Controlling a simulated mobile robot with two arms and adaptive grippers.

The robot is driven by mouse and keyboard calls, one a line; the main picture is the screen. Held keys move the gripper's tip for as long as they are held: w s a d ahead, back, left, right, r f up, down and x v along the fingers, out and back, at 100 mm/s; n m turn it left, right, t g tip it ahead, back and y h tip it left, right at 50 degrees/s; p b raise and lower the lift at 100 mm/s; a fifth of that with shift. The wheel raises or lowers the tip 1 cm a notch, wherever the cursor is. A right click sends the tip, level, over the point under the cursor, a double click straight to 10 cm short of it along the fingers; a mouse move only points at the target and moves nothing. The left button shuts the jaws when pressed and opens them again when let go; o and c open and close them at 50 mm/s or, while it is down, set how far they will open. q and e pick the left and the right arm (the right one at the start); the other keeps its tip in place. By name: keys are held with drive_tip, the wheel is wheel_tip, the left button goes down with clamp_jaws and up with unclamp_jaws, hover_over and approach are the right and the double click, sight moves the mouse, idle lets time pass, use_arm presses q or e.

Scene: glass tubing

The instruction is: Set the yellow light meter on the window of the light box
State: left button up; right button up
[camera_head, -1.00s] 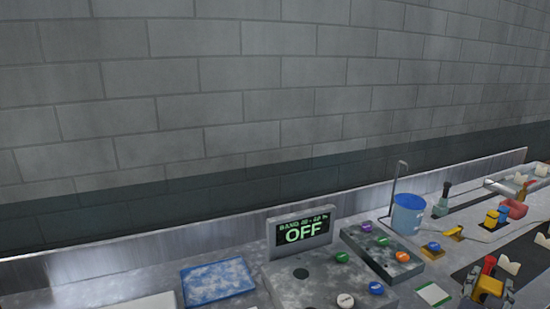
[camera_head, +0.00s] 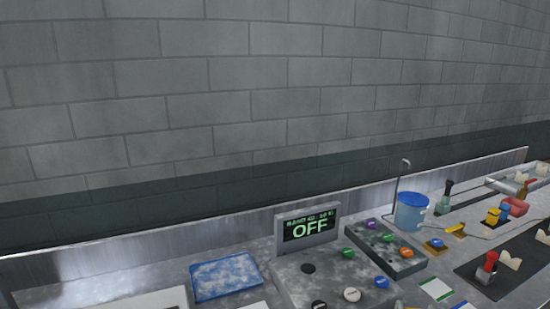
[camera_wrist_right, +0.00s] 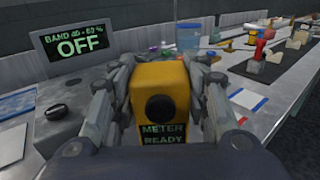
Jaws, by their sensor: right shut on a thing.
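The yellow light meter (camera_wrist_right: 172,74) fills the middle of the right wrist view, upright, with a dark round spot and a screen reading METER READY. My right gripper (camera_wrist_right: 165,88) is shut on it, fingers on both sides. The light box (camera_head: 325,278) is a mottled grey box with a display (camera_head: 309,228) reading OFF. Its top has a small dark round spot (camera_head: 308,267); I cannot tell whether this is the window. In the right wrist view the display (camera_wrist_right: 80,45) is left of the held meter. My right gripper and the meter are outside the head view, and my left gripper is not seen.
A grey panel with coloured knobs (camera_head: 384,252) stands right of the light box, with a blue bucket (camera_head: 411,212) behind it. A blue mottled pad (camera_head: 225,279) lies to the left. Dark mats with several tools lie at the right. A wall closes the back.

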drive_tip(key=s+a+n+y, duration=0.2)
drive_tip(key=a+y, duration=0.2)
drive_tip(key=a, duration=0.5)
drive_tip(key=shift+f+n, duration=0.2)
drive_tip(key=shift+n, duration=0.1)
